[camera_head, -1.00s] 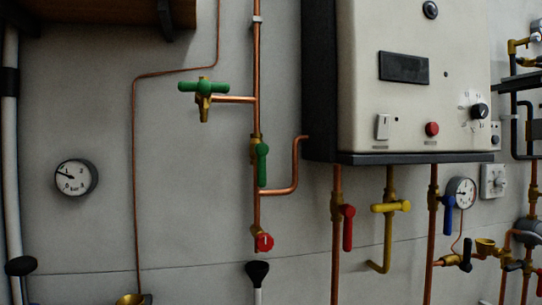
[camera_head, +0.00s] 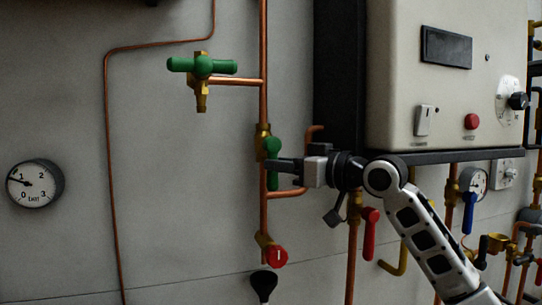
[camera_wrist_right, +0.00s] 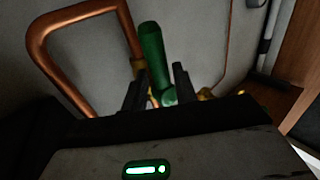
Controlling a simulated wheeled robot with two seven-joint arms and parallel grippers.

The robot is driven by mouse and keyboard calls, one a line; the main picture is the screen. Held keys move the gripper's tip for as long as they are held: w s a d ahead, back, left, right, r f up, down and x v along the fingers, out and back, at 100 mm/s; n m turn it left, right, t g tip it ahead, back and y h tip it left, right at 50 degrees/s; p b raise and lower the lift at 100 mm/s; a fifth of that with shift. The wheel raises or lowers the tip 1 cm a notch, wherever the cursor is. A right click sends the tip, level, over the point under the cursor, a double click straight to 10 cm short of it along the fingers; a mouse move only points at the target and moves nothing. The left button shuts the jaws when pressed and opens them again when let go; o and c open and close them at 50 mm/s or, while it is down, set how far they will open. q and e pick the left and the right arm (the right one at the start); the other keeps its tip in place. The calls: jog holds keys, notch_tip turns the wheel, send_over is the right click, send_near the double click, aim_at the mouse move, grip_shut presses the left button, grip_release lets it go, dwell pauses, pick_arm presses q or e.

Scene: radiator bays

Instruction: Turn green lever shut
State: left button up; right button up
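The green lever (camera_head: 272,149) sits on a brass valve on the vertical copper pipe and hangs down in line with the pipe. My right gripper (camera_head: 272,165) reaches in from the right across its lower half, hiding part of it. In the right wrist view the green lever (camera_wrist_right: 151,48) stands between the two dark fingers of my right gripper (camera_wrist_right: 160,85), which are apart. I cannot tell whether either finger touches it. A green T-handled tap (camera_head: 201,66) is on a side branch at the upper left. My left gripper is not in view.
A red round knob (camera_head: 277,256) is below on the same pipe. A bent copper pipe (camera_wrist_right: 48,45) runs close beside the lever. The boiler (camera_head: 430,90) overhangs at the right, with a red lever (camera_head: 369,232) below it.

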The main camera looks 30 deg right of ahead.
jog(key=shift+p+x, duration=0.35)
jog(key=shift+x, duration=1.05)
jog(key=shift+f, duration=0.1)
grip_shut()
